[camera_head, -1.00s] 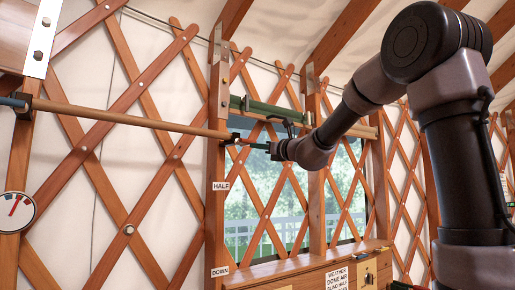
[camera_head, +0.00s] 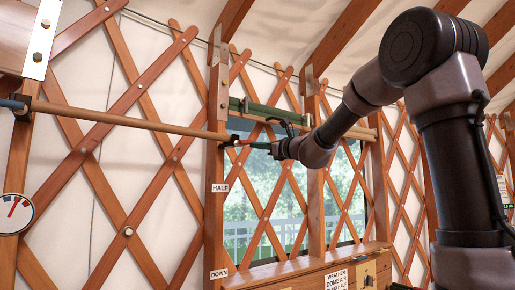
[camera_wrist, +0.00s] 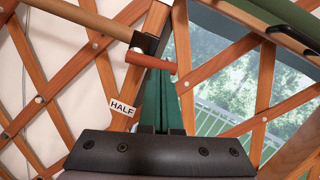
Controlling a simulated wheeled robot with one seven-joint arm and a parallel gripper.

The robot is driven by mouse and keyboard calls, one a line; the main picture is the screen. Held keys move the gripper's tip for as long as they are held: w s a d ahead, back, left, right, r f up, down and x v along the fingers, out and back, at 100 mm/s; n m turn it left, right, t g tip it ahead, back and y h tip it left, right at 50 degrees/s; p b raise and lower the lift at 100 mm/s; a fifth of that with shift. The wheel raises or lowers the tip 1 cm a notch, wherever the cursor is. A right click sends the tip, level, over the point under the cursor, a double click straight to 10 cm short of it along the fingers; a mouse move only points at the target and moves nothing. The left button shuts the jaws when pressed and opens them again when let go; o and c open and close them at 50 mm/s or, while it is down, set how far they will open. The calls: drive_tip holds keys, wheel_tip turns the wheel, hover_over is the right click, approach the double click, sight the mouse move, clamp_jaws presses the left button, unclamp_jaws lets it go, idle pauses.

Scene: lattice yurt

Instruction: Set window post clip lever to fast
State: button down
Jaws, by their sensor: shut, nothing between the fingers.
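The window post (camera_head: 215,165) is an upright wooden post at the window's left edge. A dark clip (camera_wrist: 146,43) sits on it near the end of a horizontal wooden rod. A short orange-red lever (camera_wrist: 150,62) sticks out from the clip to the right in the wrist view; it is small in the head view (camera_head: 243,142). My gripper (camera_wrist: 162,75) has its green fingers shut with nothing between them. Its tips are at or just below the lever and overlap it in the wrist view; I cannot tell whether they touch. No "fast" marking is readable.
The wooden rod (camera_head: 130,119) runs left from the post. A rolled green blind (camera_head: 265,109) with a dark handle hangs above the window (camera_head: 255,200). The post bears a HALF label (camera_head: 220,188) and a DOWN label (camera_head: 219,274). Lattice slats surround the post.

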drive_tip(key=shift+r+n+g+y, duration=0.15)
drive_tip(key=shift+r+n+g, duration=0.15)
drive_tip(key=shift+n, duration=0.75)
drive_tip(key=shift+r+n+g+y, duration=0.2)
drive_tip(key=shift+r+n, duration=0.2)
drive_tip(key=shift+n, duration=0.65)
drive_tip(key=shift+r+n+g, duration=0.15)
drive_tip(key=shift+r+n, duration=0.1)
drive_tip(key=shift+n, duration=0.45)
drive_tip(key=shift+r+n+g, duration=0.15)
drive_tip(key=shift+r+n, duration=0.05)
drive_tip(key=shift+n, duration=0.5)
drive_tip(key=shift+s+a+r+n, duration=0.15)
drive_tip(key=shift+r+n, duration=0.1)
drive_tip(key=shift+n, duration=0.45)
drive_tip(key=shift+s+a+r+n+g, duration=0.1)
drive_tip(key=shift+r+n+g, duration=0.15)
drive_tip(key=shift+n, duration=0.45)
drive_tip(key=shift+a+r+n+g, duration=0.15)
drive_tip(key=shift+n+g, duration=0.1)
drive_tip(key=shift+n, duration=0.45)
drive_tip(key=shift+s+a+r+n+g, duration=0.15)
drive_tip(key=shift+a+r+n, duration=0.1)
drive_tip(key=shift+n, duration=0.7)
drive_tip(key=shift+s+a+r+n+g, duration=0.1)
drive_tip(key=shift+s+r+n+g, duration=0.1)
drive_tip(key=shift+n, duration=0.75)
drive_tip(key=shift+w, duration=0.1)
